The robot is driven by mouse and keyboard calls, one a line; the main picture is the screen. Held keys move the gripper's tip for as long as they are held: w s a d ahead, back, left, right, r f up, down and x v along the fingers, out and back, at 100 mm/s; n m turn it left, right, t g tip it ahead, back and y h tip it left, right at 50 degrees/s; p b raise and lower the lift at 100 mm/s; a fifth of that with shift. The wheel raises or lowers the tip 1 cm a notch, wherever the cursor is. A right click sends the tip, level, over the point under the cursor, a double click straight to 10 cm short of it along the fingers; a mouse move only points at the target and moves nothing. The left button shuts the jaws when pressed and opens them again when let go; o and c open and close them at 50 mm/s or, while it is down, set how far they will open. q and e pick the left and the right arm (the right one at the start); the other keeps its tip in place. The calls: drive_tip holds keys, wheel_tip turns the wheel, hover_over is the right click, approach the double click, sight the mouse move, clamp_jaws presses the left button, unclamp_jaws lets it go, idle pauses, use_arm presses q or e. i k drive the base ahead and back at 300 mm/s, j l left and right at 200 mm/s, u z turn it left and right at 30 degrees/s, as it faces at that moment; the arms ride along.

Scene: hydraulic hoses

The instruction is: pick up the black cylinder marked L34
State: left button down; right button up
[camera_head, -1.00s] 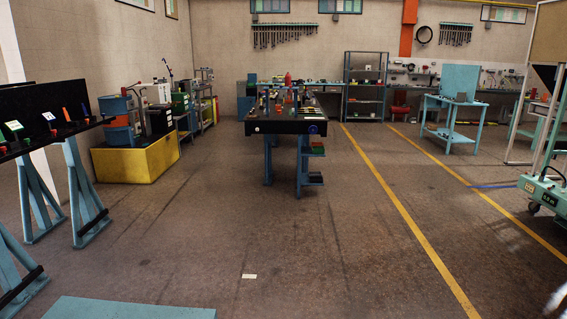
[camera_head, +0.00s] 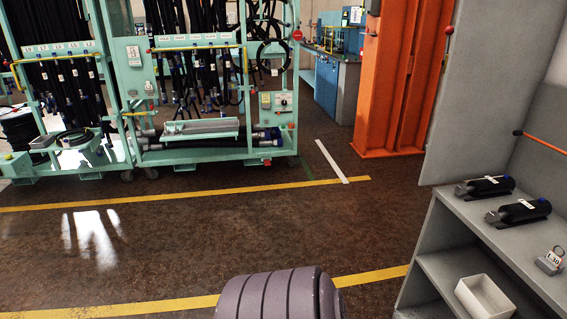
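Two black cylinders lie on top of the grey shelf unit at the right. The farther black cylinder (camera_head: 488,186) and the nearer black cylinder (camera_head: 522,210) each carry a small white label and have a grey metal end at the left. The labels are too small to read, so I cannot tell whether either is L34. Neither of my grippers is in view.
The grey shelf unit (camera_head: 462,213) holds a small metal piece with a ring (camera_head: 550,261) and a white bin (camera_head: 484,297). A ribbed grey-purple rounded thing (camera_head: 275,296) is at the bottom. Green hose racks (camera_head: 200,152) and an orange column (camera_head: 392,85) stand beyond open floor.

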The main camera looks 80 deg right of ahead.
sight(523, 210)
drive_tip(key=z, duration=4.3)
drive_tip(key=i+j, duration=0.4)
drive_tip(key=i, duration=0.2)
